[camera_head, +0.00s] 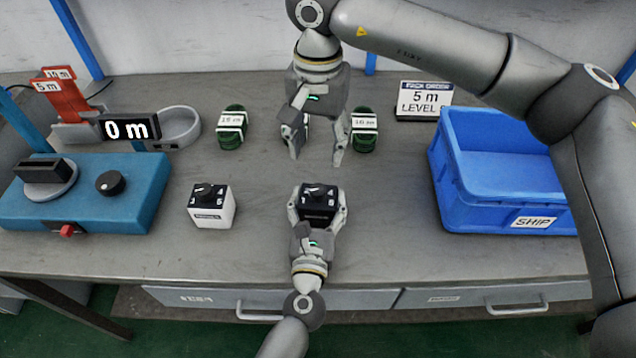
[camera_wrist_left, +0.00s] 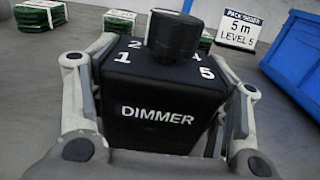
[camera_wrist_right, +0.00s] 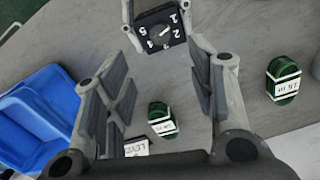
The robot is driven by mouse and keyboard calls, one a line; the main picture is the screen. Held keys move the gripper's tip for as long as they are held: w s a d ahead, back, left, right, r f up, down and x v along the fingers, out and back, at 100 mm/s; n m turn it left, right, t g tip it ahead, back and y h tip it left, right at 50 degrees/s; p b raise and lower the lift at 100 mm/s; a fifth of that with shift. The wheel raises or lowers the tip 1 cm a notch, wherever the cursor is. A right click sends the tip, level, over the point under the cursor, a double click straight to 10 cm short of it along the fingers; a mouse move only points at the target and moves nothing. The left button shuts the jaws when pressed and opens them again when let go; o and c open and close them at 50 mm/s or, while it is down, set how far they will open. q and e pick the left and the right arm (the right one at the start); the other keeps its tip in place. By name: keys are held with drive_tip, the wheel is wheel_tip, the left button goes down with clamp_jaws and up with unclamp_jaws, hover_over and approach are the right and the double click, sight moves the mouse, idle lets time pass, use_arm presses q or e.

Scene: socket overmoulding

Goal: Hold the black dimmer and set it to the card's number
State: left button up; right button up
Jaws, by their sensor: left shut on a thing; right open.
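The black dimmer (camera_head: 318,208) stands at the front middle of the table. My left gripper (camera_head: 317,198) is shut on its two sides. In the left wrist view the dimmer (camera_wrist_left: 155,118) shows its DIMMER label, a round black knob (camera_wrist_left: 173,35) and printed numbers. It also shows in the right wrist view (camera_wrist_right: 158,28), with a pale mark on the knob; I cannot tell which number it points to. The card (camera_head: 424,100) at the back right reads 5 m, LEVEL 5 in the left wrist view (camera_wrist_left: 240,30). My right gripper (camera_head: 317,158) is open and empty, behind the dimmer.
A white dimmer box (camera_head: 212,212) stands left of the black one. Green coils (camera_head: 231,127) (camera_head: 364,130) lie either side of my right gripper. A blue SHIP bin (camera_head: 470,205) is at right. A blue machine (camera_head: 130,200) and 0 m display (camera_head: 130,128) are at left.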

sight(318, 189)
wheel_tip(318, 189, down, 12)
drive_tip(key=shift+r, duration=0.15)
drive_tip(key=shift+c, duration=0.3)
drive_tip(key=c, duration=1)
